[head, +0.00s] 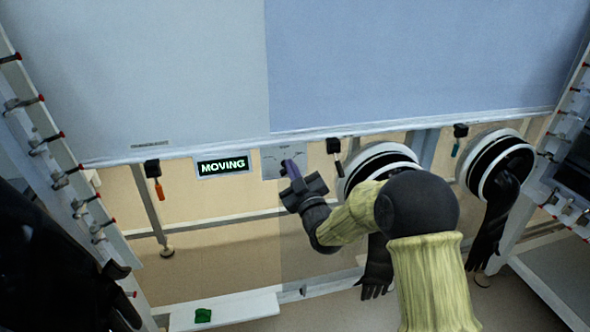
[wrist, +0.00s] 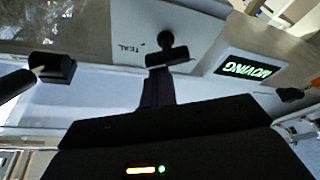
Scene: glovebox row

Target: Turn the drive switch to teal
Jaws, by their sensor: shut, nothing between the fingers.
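The drive switch plate (head: 270,160) is a pale panel below the cabinet front, right of a lit display; my gripper partly covers it. In the wrist view, the plate (wrist: 122,22) carries the word TEAL (wrist: 130,48) beside a black switch knob (wrist: 166,40), upside down. My gripper (head: 289,167) is in front of the plate, with its fingers together and empty. In the wrist view the gripper (wrist: 158,78) points at the knob, very near it. I cannot tell whether they touch, nor which position the switch points to.
The display (head: 222,165) reads MOVING in green. Hanging handles are orange (head: 158,188), black (head: 338,160) and teal (head: 456,148). Round glove ports (head: 352,178) with black gloves stand right, close to my arm. A green cloth-like item (head: 203,315) lies on a low white ledge (head: 245,307).

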